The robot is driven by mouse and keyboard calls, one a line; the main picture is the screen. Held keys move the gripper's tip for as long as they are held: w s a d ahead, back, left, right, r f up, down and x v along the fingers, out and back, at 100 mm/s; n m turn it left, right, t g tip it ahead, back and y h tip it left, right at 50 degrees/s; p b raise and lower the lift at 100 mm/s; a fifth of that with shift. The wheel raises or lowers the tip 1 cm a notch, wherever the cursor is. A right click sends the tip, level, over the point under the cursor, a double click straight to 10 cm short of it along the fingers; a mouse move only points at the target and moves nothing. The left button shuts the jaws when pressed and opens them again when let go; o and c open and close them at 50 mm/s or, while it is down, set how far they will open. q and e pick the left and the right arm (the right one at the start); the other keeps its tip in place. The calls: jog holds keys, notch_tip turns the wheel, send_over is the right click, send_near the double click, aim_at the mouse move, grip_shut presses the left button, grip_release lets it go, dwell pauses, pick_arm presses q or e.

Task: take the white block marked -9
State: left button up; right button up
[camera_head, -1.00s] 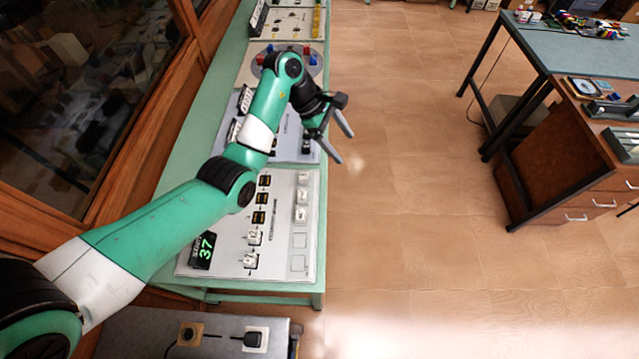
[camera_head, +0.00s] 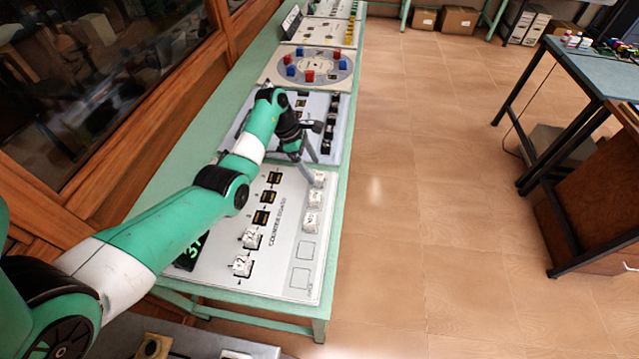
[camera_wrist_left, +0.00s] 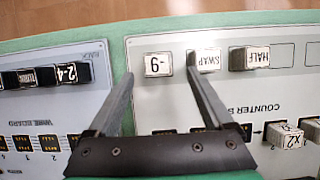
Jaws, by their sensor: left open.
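The white block marked -9 (camera_wrist_left: 158,64) sits on the counter board (camera_wrist_left: 145,115) in the wrist view, at the near-left end of a row with the SWAP block (camera_wrist_left: 207,60) and the HALF block (camera_wrist_left: 249,58). In the head view it is the farthest white block (camera_head: 319,178) of the right column. My left gripper (camera_wrist_left: 160,67) is open and empty. Its fingertips appear on either side of the -9 block in the wrist view; I cannot tell their height above it. The right finger overlaps the edge of the SWAP block. My right gripper is not in view.
The wire board (camera_wrist_left: 50,108) with black blocks lies beside the counter board. Two x2 blocks (camera_head: 251,238) sit in the board's left slots. Empty outlined squares (camera_head: 303,265) are at its near right. Open floor (camera_head: 430,220) lies right of the green bench.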

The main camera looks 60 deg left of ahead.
aim_at(319, 176)
pick_arm(q)
jog(key=b+x, duration=0.1)
jog(key=x, duration=0.1)
jog(key=b+x, duration=0.2)
jog(key=x, duration=0.1)
jog(key=shift+w+f, duration=0.1)
jog(key=shift+w, duration=0.2)
grip_shut()
